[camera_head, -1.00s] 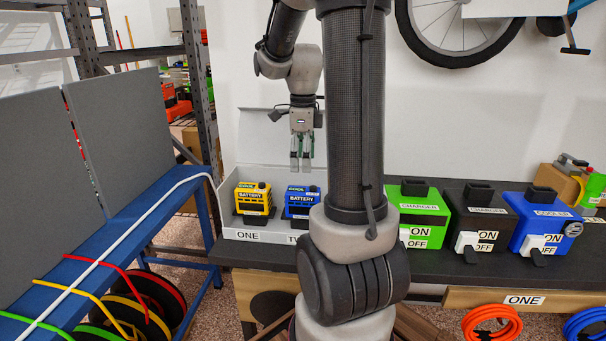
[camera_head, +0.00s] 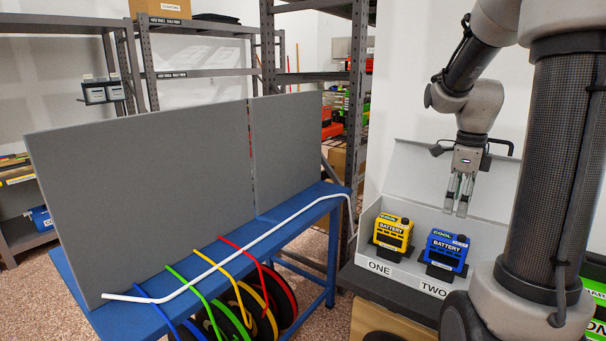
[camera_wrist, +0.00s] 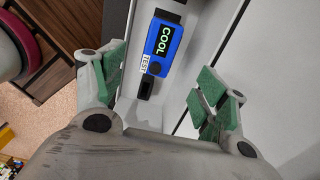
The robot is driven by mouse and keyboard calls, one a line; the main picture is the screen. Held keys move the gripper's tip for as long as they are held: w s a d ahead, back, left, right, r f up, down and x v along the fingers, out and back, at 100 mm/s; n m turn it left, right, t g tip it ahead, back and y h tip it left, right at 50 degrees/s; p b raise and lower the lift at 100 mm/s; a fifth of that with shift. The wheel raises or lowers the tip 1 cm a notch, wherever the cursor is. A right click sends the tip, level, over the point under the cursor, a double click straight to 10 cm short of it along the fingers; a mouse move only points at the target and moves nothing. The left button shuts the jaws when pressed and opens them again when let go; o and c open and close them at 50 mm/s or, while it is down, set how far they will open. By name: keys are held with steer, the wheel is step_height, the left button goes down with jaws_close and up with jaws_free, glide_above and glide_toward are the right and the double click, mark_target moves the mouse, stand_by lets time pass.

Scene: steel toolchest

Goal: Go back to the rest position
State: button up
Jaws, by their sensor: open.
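My gripper (camera_head: 459,195) points down above the grey battery tray, with its fingers apart and nothing between them. In the wrist view my gripper's green-padded fingers (camera_wrist: 160,88) are spread wide. A yellow battery (camera_head: 392,231) stands in the tray (camera_head: 380,267) above the label ONE. A blue battery (camera_head: 445,252) stands to its right above the label TWO. The blue battery also shows from above in the wrist view (camera_wrist: 165,40), between and beyond the fingers. My gripper is above and behind the batteries, apart from both. The upright part of my arm hides the tray's right side.
A blue bench (camera_head: 215,277) with grey panels (camera_head: 150,185) stands at left, with coloured hooks and hanging reels. A white tube (camera_head: 265,237) lies along it. Metal shelving (camera_head: 262,60) stands behind. A green charger (camera_head: 597,300) shows partly at right, behind my arm.

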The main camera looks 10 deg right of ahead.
steer(key=n, duration=0.3)
steer(key=s+n, duration=0.1)
steer(key=n, duration=0.2)
steer(key=s+a+f+n, duration=0.1)
steer(key=n, duration=0.2)
steer(key=shift+s, duration=0.1)
steer(key=s+a+r+n+t, duration=0.2)
steer(key=s+a+n, duration=0.3)
steer(key=n, duration=0.4)
steer(key=s+a+r+n+t, duration=0.2)
steer(key=s+a+r+n, duration=0.3)
steer(key=n, duration=0.4)
steer(key=s+a, duration=0.1)
steer(key=a, duration=0.1)
steer(key=shift+s+a+r+n, duration=0.15)
steer(key=shift+a+n, duration=0.15)
steer(key=shift+a, duration=0.1)
steer(key=shift+c, duration=0.2)
